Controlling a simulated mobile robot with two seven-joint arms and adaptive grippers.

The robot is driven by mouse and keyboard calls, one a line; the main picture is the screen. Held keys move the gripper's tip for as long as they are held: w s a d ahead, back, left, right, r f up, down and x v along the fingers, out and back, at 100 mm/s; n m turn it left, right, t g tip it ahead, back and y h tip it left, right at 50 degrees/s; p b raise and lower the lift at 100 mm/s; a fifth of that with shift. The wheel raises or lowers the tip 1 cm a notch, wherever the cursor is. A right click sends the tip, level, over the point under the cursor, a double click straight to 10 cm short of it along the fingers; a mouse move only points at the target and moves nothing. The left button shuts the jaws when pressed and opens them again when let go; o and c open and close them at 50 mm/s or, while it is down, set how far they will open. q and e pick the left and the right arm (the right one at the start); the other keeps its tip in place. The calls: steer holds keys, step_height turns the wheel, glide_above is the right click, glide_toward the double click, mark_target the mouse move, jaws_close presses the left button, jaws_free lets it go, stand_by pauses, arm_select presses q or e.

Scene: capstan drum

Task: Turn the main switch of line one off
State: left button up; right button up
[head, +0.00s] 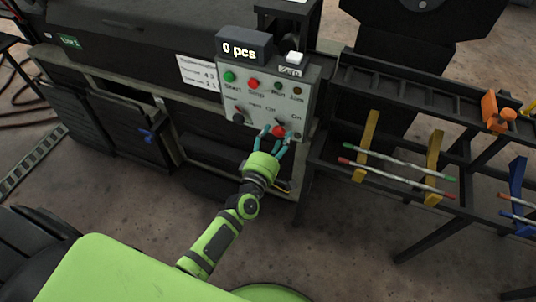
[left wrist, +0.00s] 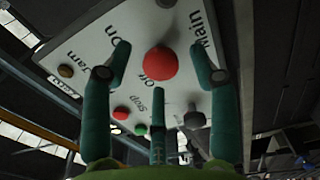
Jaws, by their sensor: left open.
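A light grey control panel (head: 292,101) stands at the back, with rows of buttons and labels. The red knob (head: 278,131) on its lower right is the main switch; in the left wrist view the knob (left wrist: 160,62) has the words Main, On and Off around it. Which way it points, I cannot tell. My left gripper (head: 275,138) is open at the panel. Its teal fingers (left wrist: 159,70) are spread around the red knob, and I see no clear contact. My right gripper is not in view.
A black knob (head: 238,117) sits left of the red one on the panel. A counter display (head: 243,47) reading 0 pcs and a white button (head: 294,57) are above. A dark rack with coloured rods (head: 395,179) stands close on the right.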

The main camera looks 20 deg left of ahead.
arm_select(q)
steer(key=s, duration=0.9)
steer(key=shift+s, duration=0.2)
steer(key=shift+a, duration=0.1)
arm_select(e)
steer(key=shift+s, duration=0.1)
